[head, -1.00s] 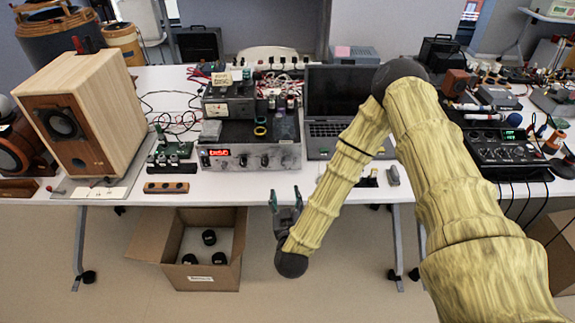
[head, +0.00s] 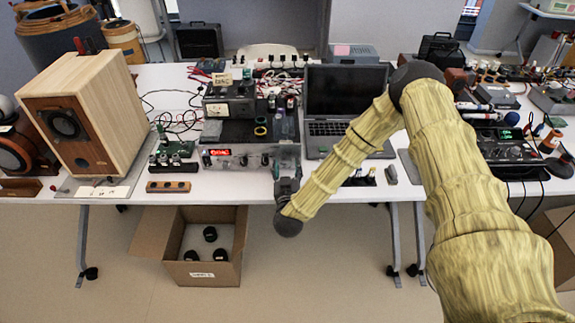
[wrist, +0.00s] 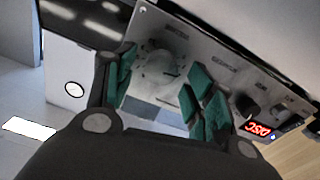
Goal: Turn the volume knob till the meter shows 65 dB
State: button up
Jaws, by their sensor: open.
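A silver amplifier (head: 225,162) with a red lit display (head: 220,152) and front knobs stands at the table's front edge. My gripper (head: 286,165) is at the right end of its front panel. In the wrist view my gripper (wrist: 163,76) is open, its green fingertips on either side of a round pale knob (wrist: 158,66) with a dark mark. I cannot tell whether they touch it. A dark knob (wrist: 247,107) sits beside the red display (wrist: 257,128). A meter box (head: 229,100) stands above the amplifier; its reading is too small to make out.
A wooden speaker (head: 85,110) stands at the left. A laptop (head: 345,105) is right of the amplifier, near my arm. A small wooden block (head: 169,186) lies at the front edge. An open cardboard box (head: 205,270) is on the floor below the table.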

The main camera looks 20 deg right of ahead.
jog(key=shift+w+d, duration=0.1)
jog(key=shift+w, duration=0.2)
jog(key=shift+c, duration=0.4)
jog(key=c, duration=0.9)
jog(key=shift+f+m+b, duration=0.15)
jog(key=shift+m+b, duration=0.45)
jog(key=shift+b, duration=0.05)
jog(key=shift+d+m+b, duration=0.1)
jog(key=shift+m+b, duration=0.9)
jog(key=shift+m, duration=0.7)
jog(key=o, duration=1)
